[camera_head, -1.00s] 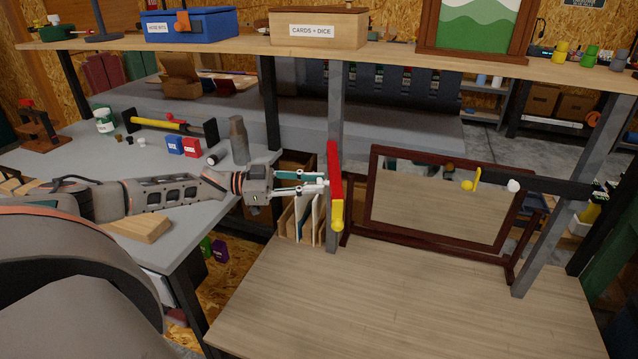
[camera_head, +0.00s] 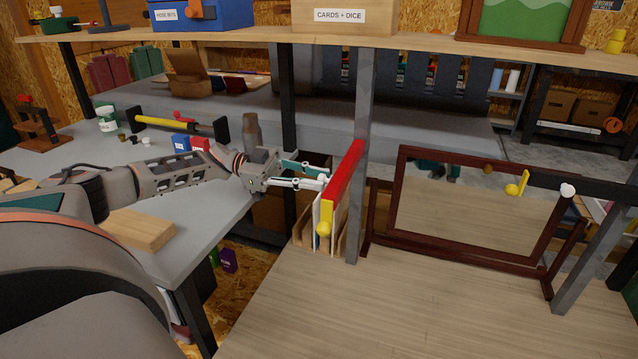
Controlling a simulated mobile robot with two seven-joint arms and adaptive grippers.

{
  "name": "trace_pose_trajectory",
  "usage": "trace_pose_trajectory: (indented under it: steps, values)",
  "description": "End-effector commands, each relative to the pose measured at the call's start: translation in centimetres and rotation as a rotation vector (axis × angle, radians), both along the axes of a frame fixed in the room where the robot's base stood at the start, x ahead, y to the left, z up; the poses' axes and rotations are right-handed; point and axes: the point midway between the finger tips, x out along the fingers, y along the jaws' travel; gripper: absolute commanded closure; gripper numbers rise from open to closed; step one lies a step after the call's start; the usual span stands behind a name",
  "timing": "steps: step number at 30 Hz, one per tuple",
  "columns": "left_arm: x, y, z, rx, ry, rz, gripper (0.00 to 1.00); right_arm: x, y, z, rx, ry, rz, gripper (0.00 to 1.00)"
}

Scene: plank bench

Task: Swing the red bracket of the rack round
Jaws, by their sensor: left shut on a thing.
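The red bracket (camera_head: 347,172) is a long bar joined to the grey post (camera_head: 363,100) of the rack. The exact contact is small and partly hidden. My right gripper is not in view.
A dark framed mirror (camera_head: 383,212) stands right of the post. Behind the bracket is a wooden file holder (camera_head: 301,238). A black bracket (camera_head: 600,188) is at the right post. The plank bench top (camera_head: 420,310) in front is clear.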

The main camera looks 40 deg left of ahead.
Motion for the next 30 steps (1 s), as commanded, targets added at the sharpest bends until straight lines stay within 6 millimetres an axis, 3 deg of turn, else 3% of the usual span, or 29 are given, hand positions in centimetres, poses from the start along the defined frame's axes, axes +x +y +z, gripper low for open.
trace_pose_trajectory:
  steps: [20,21,23,30]
  values:
    - [0.00,0.16,0.03,0.002,0.001,-0.027,1.00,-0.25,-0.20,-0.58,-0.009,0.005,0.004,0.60]
    - [0.00,0.17,0.03,0.002,0.001,-0.026,0.75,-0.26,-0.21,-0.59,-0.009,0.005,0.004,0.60]
    - [0.00,0.16,0.03,0.001,0.000,-0.026,0.63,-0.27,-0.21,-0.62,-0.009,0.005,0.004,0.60]
    - [-0.01,0.08,0.00,0.001,0.000,-0.028,0.63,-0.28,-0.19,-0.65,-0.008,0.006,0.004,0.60]
